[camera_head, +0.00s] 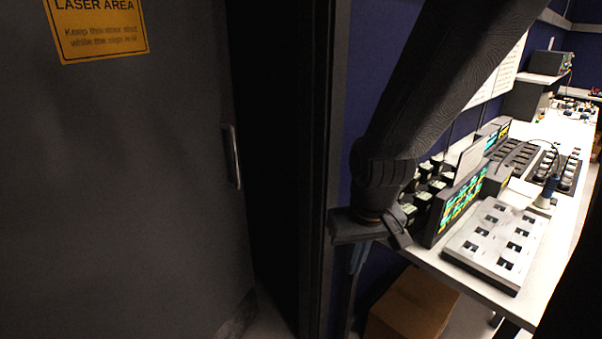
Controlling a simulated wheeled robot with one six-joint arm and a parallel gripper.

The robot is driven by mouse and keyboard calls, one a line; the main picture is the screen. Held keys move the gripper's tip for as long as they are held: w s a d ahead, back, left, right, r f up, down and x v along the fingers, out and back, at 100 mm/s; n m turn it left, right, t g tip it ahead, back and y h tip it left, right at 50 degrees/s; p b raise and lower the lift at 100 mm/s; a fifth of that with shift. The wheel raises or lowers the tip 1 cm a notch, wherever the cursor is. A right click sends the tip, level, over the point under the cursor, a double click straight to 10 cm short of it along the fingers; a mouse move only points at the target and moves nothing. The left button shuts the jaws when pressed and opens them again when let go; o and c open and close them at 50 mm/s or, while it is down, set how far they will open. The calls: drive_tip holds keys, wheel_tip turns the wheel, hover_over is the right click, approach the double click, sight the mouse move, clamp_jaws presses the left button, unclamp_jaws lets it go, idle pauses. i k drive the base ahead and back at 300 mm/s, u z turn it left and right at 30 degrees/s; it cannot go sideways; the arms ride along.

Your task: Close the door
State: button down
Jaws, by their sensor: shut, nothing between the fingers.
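The dark grey door (120,190) fills the left of the head view, with a yellow "LASER AREA" sign (98,28) on its upper part. A slim upright metal handle (232,156) sits near the door's right edge. A tall dark gap (285,150) lies between that edge and the door frame (329,130), so the door stands ajar. My arm comes down from the top right. My gripper (357,238) is shut and empty, just right of the frame and apart from the door handle. Its fingertips are dark and hard to make out.
A white bench (480,285) with a lit screen (462,207), a grey panel (495,240) and several devices runs along the right, close to my gripper. A brown cardboard box (410,305) stands beneath it. Some pale floor (270,322) shows below the gap.

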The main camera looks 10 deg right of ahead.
sight(123, 212)
drive_tip(key=z, duration=0.6)
drive_tip(key=i, duration=1)
drive_tip(key=u, duration=1.65)
